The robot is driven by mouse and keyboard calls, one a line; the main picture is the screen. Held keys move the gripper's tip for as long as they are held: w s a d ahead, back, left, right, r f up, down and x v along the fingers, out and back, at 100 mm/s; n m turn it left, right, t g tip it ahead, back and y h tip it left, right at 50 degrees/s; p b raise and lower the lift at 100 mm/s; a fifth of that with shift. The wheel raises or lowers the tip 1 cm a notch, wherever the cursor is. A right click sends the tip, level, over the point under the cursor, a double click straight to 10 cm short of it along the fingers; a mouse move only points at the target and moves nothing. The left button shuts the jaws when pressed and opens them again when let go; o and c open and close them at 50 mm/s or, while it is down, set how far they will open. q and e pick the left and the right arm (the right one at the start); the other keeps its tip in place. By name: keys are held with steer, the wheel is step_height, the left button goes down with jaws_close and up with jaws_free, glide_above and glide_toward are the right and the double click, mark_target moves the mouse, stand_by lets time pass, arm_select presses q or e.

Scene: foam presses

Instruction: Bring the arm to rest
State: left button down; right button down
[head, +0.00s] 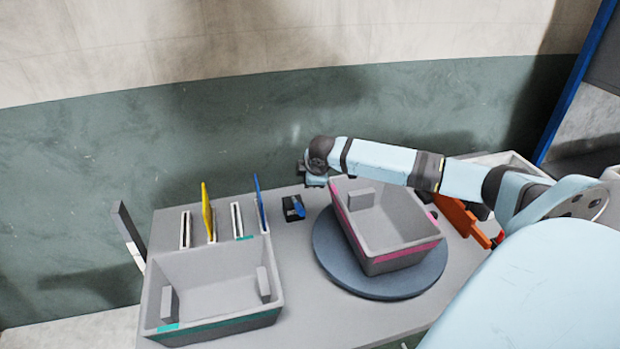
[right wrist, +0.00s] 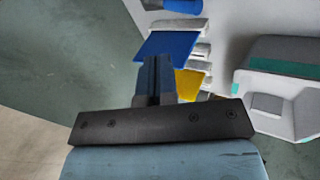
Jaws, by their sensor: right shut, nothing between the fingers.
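My right arm (head: 390,163) comes in from the right in the head view and stretches left above the far side of the table. My right gripper (head: 314,181) is at its end, beyond the far left corner of the pink-striped bin (head: 400,258). In the right wrist view the fingers of this gripper (right wrist: 154,62) are together and hold nothing. The arm hides part of the bin's far rim. My left gripper is not in view.
The pink-striped bin stands on a round dark turntable (head: 327,247). A teal-striped bin (head: 215,325) stands at front left. Behind it are upright slotted holders with a yellow panel (head: 208,212) and a blue panel (head: 260,203). A small black-and-blue item (head: 294,208) sits near my gripper.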

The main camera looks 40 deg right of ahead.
stand_by(0.4)
